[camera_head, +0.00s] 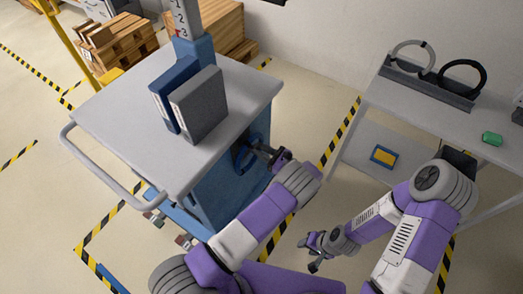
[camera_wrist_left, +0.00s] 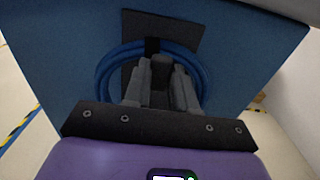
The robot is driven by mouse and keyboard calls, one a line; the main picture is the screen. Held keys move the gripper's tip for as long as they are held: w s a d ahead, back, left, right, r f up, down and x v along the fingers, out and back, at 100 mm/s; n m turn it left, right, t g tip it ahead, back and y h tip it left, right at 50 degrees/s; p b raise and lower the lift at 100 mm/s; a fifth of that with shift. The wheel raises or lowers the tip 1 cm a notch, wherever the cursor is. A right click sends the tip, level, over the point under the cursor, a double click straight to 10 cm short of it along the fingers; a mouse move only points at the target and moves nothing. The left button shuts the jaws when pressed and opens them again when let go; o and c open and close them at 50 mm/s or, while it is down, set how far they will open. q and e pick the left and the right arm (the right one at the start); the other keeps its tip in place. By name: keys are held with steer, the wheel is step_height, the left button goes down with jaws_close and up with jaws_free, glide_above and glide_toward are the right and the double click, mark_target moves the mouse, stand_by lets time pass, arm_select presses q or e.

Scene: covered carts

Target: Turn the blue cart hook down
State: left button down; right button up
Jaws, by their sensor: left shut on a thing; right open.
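The blue cart (camera_head: 225,185) has a grey top, and a dark plate (camera_wrist_left: 180,25) is on its side panel. A blue hose coil (camera_wrist_left: 108,70) hangs against the panel; the coil also shows in the head view (camera_head: 239,158). A dark hook piece (camera_wrist_left: 152,46) crosses the top of the coil. My left gripper (camera_wrist_left: 160,75) is shut on the hook, in front of the plate; its fingers hide most of the hook. In the head view my left gripper (camera_head: 262,151) reaches the cart's right side. My right gripper (camera_head: 311,255) is open and empty, low over the floor.
Blue and grey binders (camera_head: 199,104) stand on the cart top. A push handle (camera_head: 95,165) runs along its left end. A grey table (camera_head: 425,110) with black and grey rings and a green object (camera_head: 492,138) stands at right. Pallets with boxes are behind.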

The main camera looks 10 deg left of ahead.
arm_select(q)
step_height(320, 180, down, 3)
steer(key=n+b, duration=1.5)
steer(key=n, duration=2)
steer(key=shift+f+n+b, duration=0.1)
steer(key=shift+n+b, duration=0.2)
steer(key=shift+n, duration=0.1)
